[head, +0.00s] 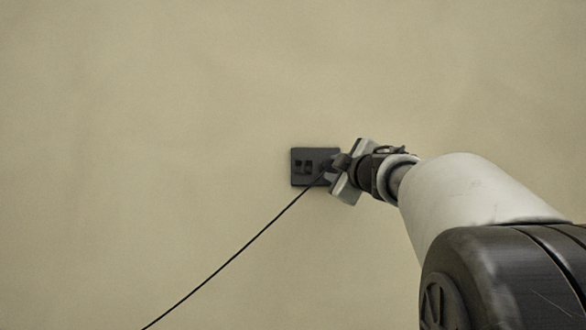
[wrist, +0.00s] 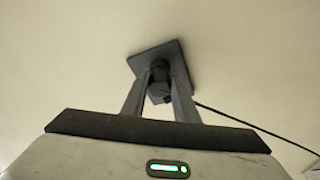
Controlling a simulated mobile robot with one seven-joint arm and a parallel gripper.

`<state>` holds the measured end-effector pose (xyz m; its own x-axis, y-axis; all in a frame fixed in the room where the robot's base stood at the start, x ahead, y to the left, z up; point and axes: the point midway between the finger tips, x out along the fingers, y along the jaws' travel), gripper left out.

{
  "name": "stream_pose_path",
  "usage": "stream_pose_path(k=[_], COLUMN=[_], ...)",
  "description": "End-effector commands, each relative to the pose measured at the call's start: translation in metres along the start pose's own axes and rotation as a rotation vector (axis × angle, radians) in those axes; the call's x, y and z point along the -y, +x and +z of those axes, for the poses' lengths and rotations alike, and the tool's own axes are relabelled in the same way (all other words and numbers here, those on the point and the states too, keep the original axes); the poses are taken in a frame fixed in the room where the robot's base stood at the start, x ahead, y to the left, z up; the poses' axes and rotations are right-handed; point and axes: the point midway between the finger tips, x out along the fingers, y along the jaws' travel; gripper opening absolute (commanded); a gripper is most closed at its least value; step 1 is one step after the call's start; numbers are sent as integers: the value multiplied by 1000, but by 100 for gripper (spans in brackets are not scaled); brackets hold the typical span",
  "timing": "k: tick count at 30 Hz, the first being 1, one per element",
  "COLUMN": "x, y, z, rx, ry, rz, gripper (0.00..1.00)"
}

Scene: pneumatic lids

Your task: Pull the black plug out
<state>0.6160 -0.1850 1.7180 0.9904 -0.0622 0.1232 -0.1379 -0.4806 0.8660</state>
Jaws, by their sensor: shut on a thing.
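The black plug (wrist: 160,92) sits between the two fingers of my gripper (wrist: 160,98) in the wrist view, up against a dark outlet plate. The fingers are shut on it. In the head view the plate (head: 300,179) is on the wall, and my gripper (head: 331,172) is at its right side. The plug is mostly hidden there by my gripper. Whether its prongs are still in the outlet cannot be seen. A thin black cable (head: 237,256) runs from the plug down to the left; in the wrist view it runs to the right (wrist: 240,120).
The plate's left part shows dark socket openings (head: 304,167). The beige wall (head: 150,100) around the plate is bare. The cable hangs across the lower left of the head view. My arm fills the lower right.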

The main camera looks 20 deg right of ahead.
Motion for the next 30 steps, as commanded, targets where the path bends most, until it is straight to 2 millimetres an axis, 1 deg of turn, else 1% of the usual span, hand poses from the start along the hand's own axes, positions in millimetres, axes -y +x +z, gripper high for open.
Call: stream_pose_path(k=[21, 30], x=[0, 0], y=[-21, -21], z=[-6, -6], rx=[-1, -1], ry=[0, 0], rz=[1, 0], gripper=[4, 4])
